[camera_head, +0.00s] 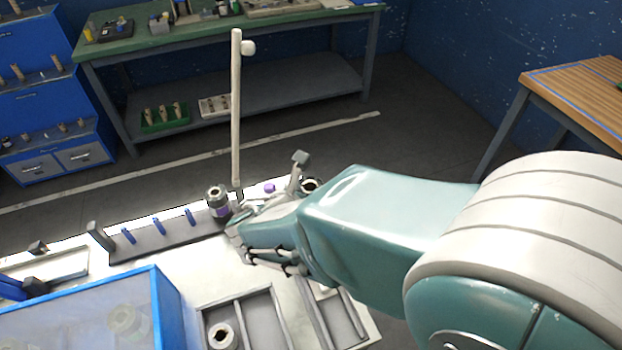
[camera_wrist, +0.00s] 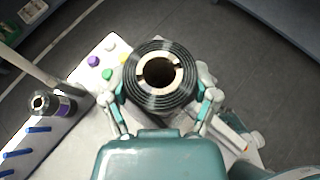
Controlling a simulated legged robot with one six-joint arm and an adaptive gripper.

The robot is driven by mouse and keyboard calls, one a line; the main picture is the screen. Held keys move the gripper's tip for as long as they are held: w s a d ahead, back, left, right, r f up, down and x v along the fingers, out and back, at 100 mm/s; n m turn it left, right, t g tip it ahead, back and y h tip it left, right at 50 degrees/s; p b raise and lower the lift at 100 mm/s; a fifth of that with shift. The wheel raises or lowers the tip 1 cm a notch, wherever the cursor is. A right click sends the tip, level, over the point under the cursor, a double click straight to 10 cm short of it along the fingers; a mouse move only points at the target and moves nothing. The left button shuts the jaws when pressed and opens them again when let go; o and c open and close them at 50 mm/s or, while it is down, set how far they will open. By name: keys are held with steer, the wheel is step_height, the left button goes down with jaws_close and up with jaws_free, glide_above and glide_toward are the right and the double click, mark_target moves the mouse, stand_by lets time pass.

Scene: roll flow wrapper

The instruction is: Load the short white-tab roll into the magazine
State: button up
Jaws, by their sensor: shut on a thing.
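My gripper (camera_wrist: 163,96) is shut on a dark wound roll (camera_wrist: 160,105) with a pale-lined hollow core, its open end facing the wrist camera. One finger is on each side. In the head view my gripper (camera_head: 268,235) hides most of this roll; a rim (camera_head: 312,184) shows behind it. I cannot make out a white tab. A grey rack with blue pegs (camera_head: 165,240), possibly the magazine, lies to the left. A purple-banded roll (camera_head: 218,203) stands at its right end, and also shows in the wrist view (camera_wrist: 58,106). Another roll (camera_head: 221,336) stands in a grey divided tray (camera_head: 243,312).
A tall pale post (camera_head: 236,110) rises behind the purple-banded roll. A blue-framed clear-topped box (camera_head: 160,285) fills the front left. Coloured buttons, including a purple one (camera_wrist: 93,60), sit on the worktop left of the held roll. A green bench (camera_head: 150,42) stands farther back.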

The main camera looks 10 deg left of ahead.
steer(key=shift+f, duration=0.15)
steer(key=o, duration=1.1)
steer(key=shift+o, duration=0.2)
steer(key=v, duration=1.2)
